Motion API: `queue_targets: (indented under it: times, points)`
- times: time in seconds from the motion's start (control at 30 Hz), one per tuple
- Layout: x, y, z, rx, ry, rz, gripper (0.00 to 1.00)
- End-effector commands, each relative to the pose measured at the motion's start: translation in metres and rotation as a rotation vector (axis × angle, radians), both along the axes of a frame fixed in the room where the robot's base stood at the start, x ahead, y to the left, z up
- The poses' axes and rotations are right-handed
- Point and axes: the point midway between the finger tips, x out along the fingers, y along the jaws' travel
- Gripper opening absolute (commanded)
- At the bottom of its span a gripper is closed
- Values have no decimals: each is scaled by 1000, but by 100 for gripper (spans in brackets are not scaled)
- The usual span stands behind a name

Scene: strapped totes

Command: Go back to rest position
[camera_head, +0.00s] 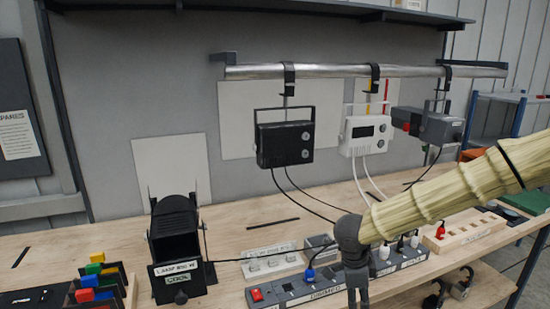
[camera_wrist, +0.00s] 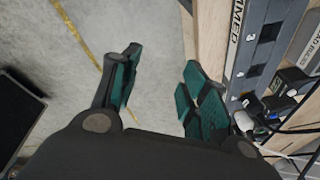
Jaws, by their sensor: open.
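My gripper (camera_head: 357,292) points down near the front edge of the wooden workbench (camera_head: 110,248), in front of a grey power strip (camera_head: 300,291). The wrist view shows its two teal-padded fingers (camera_wrist: 163,88) spread apart with nothing between them. Below the fingers I see bare concrete floor, with the bench edge just to the right. My arm, in a pale ribbed sleeve, reaches in from the right of the head view and hides part of the bench.
A black lamp (camera_head: 284,139), a white lamp (camera_head: 366,136) and a grey device (camera_head: 437,128) hang from a metal rail (camera_head: 330,71). A black box (camera_head: 176,243) stands at left. Several plugs and cables crowd the strip, and a wooden plug block (camera_head: 470,233) lies right.

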Motion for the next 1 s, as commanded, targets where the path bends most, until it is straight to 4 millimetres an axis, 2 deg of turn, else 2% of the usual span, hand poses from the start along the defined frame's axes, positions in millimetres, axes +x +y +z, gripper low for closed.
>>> queue_targets:
  times: [0.03, 0.17, 0.27, 0.4, 0.57, 0.77, 1.0]
  points:
    - [-4, -3, -18, -27, 3, 31, 45]
    - [-14, -12, -63, -108, -10, 151, 45]
    - [-28, -19, -105, -169, -15, 277, 45]
    - [-50, -25, -157, -231, -17, 471, 45]
    - [-86, -25, -212, -259, -2, 706, 45]
    - [-146, -20, -271, -235, 37, 1009, 45]
    - [-240, -12, -324, -119, 115, 1368, 45]
